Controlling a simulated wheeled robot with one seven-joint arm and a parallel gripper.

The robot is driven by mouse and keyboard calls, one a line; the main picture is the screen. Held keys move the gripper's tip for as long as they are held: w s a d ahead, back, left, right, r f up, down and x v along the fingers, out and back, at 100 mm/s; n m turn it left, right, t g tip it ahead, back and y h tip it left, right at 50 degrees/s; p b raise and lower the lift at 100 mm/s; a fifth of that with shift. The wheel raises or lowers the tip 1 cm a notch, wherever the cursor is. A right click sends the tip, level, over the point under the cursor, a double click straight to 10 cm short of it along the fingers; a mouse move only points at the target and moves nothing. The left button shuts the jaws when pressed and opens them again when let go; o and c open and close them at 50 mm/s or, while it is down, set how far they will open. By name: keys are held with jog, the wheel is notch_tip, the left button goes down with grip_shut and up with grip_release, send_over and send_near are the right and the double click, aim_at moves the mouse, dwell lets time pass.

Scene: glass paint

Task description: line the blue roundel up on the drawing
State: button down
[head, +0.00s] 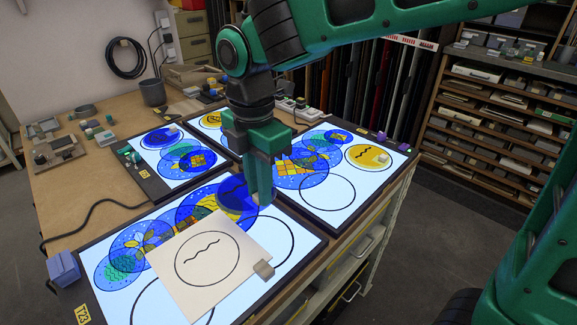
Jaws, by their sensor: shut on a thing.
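The drawing (190,278) is a pale sheet with a black circle and a wavy line. It lies on the near light panel (309,243), slightly turned. My gripper (262,197) points down over the back right part of this panel, behind the drawing. It is shut on the edge of a deep blue roundel (236,192), which is partly hidden by the fingers. This roundel overlaps other blue patterned roundels (115,262) in the view, so its full outline and any gap to the panel are hard to tell. It is apart from the drawn circle's middle.
A grey block (264,269) sits on the drawing's right corner. A purple block (64,268) stands at the near panel's left edge. More lit panels (328,194) with roundels lie behind. A cup (153,92) and small pots stand on the wooden bench (80,197).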

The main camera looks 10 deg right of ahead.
jog(key=s+a+f, duration=0.1)
jog(key=s+a, duration=0.1)
jog(key=a, duration=0.1)
jog(key=s+a+f, duration=0.1)
jog(key=s+a, duration=0.2)
jog(key=s+a+f, duration=0.1)
jog(key=s+a, duration=0.2)
jog(key=shift+s+f, duration=0.1)
jog(key=shift+s, duration=0.1)
jog(key=shift+f, duration=2.05)
jog(key=shift+s+f, duration=0.1)
jog(key=shift+f, duration=0.45)
dwell(0.4)
jog(key=c, duration=1.6)
grip_release()
jog(key=shift+o, duration=0.2)
jog(key=shift+r, duration=0.1)
